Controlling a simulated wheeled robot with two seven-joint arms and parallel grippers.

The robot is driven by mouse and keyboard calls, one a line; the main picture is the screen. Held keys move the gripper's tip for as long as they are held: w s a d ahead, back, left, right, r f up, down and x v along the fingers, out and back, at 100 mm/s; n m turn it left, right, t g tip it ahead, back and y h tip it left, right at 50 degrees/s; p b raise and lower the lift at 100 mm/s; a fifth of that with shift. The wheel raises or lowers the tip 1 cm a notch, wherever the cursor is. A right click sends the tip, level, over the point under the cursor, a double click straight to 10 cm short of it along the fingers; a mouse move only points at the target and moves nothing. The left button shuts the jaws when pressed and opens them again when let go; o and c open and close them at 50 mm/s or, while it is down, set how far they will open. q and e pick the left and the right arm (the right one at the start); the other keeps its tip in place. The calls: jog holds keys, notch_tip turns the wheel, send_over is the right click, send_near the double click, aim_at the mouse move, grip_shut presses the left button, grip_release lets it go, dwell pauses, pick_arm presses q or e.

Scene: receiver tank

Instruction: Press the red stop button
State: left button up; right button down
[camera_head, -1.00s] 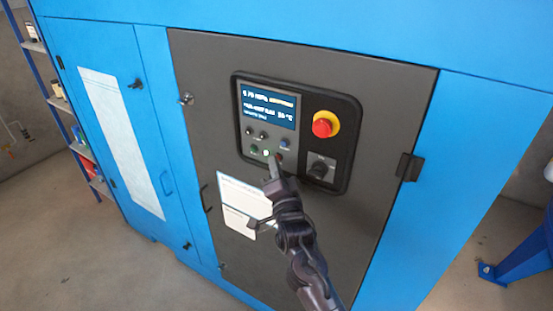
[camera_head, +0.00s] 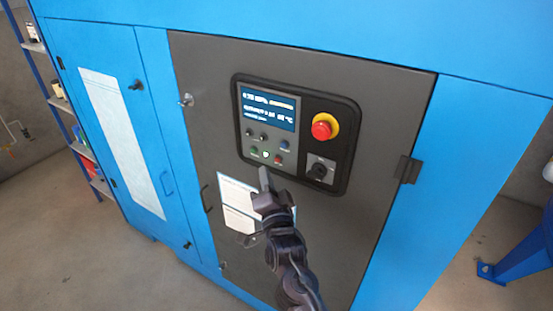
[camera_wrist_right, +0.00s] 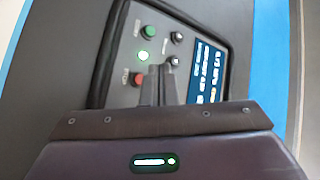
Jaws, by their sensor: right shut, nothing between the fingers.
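The small red stop button (camera_head: 279,160) is at the right end of the bottom button row on the control panel. In the wrist view the red button (camera_wrist_right: 136,79) is just left of my fingertips. No contact with the button is visible. My left gripper is not in view.
A lit button (camera_head: 266,154) and a green button (camera_head: 254,150) sit left of the red one. A big red emergency mushroom (camera_head: 322,127) on a yellow collar and a black rotary switch (camera_head: 319,171) are at the right. A screen (camera_head: 268,107) is above. White sheets (camera_head: 238,203) hang below.

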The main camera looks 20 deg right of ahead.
jog(key=shift+s+a, duration=0.75)
jog(key=shift+a, duration=0.15)
jog(key=s+a+f+n+g+y, duration=0.2)
jog(key=f+n+g, duration=0.1)
jog(key=f, duration=0.9)
jog(key=s+a+f+n+g+y, duration=0.1)
jog(key=f+n+g, duration=0.15)
jog(key=f, duration=1.05)
jog(key=s+f+n+g, duration=0.2)
jog(key=s+f, duration=0.3)
jog(key=f, duration=0.3)
jog(key=s+f+n+g, duration=0.2)
jog(key=s+f, duration=0.2)
jog(key=f, duration=0.4)
jog(key=s+d+f+n+g, duration=0.2)
jog(key=s+f, duration=0.5)
jog(key=s, duration=0.5)
jog(key=s+d+f+n+g+b, duration=0.1)
jog(key=s+d+f+g, duration=0.3)
jog(key=s+f, duration=0.4)
jog(key=s+d+f+n+g, duration=0.3)
jog(key=s+f, duration=0.4)
jog(key=s, duration=0.8)
jog(key=shift+s+d+f+g+b, duration=0.2)
jog(key=shift+s+d+g+b, duration=0.15)
jog(key=shift+g, duration=0.1)
jog(key=shift+a, duration=0.1)
